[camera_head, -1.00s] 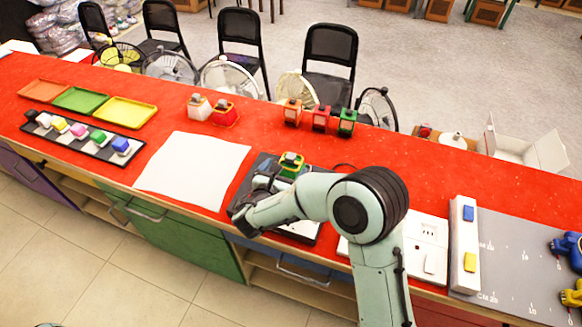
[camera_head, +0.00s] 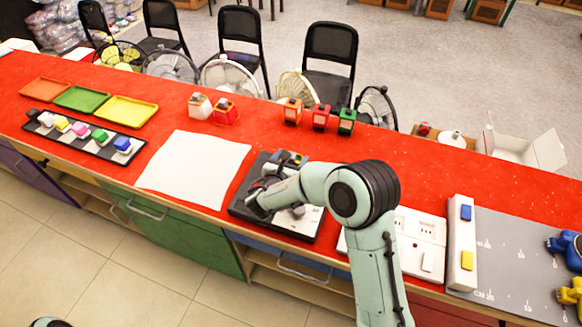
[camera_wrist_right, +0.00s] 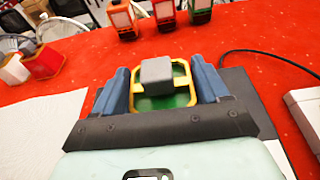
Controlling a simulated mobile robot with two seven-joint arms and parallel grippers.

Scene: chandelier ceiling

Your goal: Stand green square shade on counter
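The green square shade (camera_wrist_right: 165,100) has a yellow rim and a grey block on it, seen in the right wrist view. It lies between the two blue fingers of my right gripper (camera_wrist_right: 160,85), which run close along both its sides. I cannot tell whether they grip it or just straddle it. In the head view, my right gripper (camera_head: 287,158) is over the far part of a dark board (camera_head: 242,205), and my arm hides much of the shade. The red counter (camera_head: 400,160) spans the view. My left gripper does not show.
A white sheet (camera_head: 195,168) lies left of the board. Orange, red and green lanterns (camera_head: 319,117) stand along the counter's back edge. A white panel (camera_head: 405,238) and a white block with blue and yellow buttons (camera_head: 462,244) are to the right. Bare counter lies behind my arm.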

